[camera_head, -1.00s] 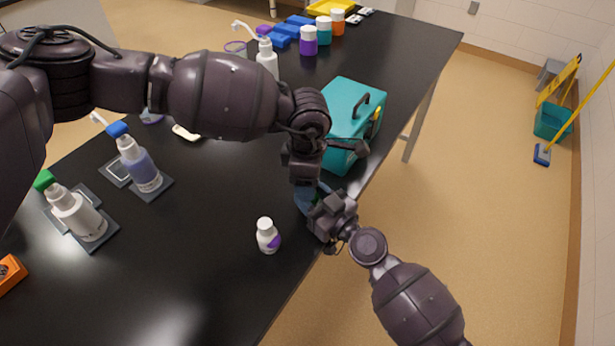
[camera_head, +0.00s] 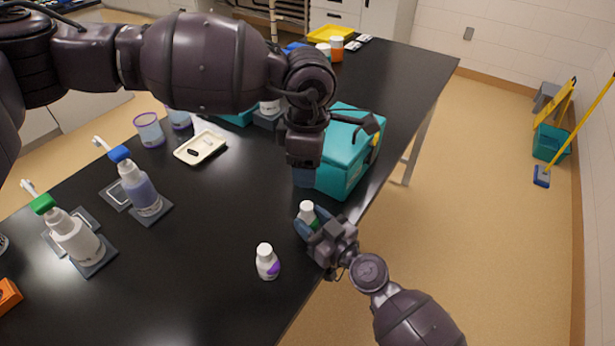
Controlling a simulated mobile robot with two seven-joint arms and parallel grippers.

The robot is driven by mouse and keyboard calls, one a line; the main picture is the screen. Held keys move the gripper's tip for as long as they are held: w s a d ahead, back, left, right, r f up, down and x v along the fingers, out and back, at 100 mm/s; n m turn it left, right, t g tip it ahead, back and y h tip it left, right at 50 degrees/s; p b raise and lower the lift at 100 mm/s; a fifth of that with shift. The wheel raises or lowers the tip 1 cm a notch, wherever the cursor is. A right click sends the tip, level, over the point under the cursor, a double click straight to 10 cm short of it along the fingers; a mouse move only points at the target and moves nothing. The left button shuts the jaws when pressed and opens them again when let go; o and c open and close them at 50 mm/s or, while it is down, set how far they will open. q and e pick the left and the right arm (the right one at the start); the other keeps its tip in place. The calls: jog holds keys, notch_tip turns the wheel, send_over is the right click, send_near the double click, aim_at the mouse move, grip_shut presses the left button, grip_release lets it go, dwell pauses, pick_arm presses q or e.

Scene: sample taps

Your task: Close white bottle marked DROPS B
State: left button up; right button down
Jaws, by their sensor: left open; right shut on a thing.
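A small white bottle with a green label (camera_head: 307,210) stands near the table's front edge, white at its top. My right gripper (camera_head: 310,228) is shut on its body from the right. My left gripper (camera_head: 304,177) is open, pointing down, just above and behind that bottle and apart from it. A second white bottle with a purple label (camera_head: 267,262) stands upright and capped, free of both grippers, to the front left. No lettering is readable on either bottle, so I cannot tell which is DROPS B.
A teal box (camera_head: 341,158) with a handle stands close behind my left gripper. Pump bottles with blue (camera_head: 137,187) and green (camera_head: 73,235) tops stand on the left. A cream tray (camera_head: 201,147) lies behind them. The table's middle is clear.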

pick_arm(q)
jog(key=shift+r, duration=0.35)
pick_arm(e)
jog(key=c, duration=0.5)
grip_release()
jog(key=shift+d, duration=0.1)
pick_arm(q)
notch_tip(320, 180, down, 3)
jog(key=shift+f+b, duration=0.1)
jog(key=shift+b, duration=0.85)
jog(key=shift+f, duration=0.3)
pick_arm(e)
jog(key=shift+v, duration=5.35)
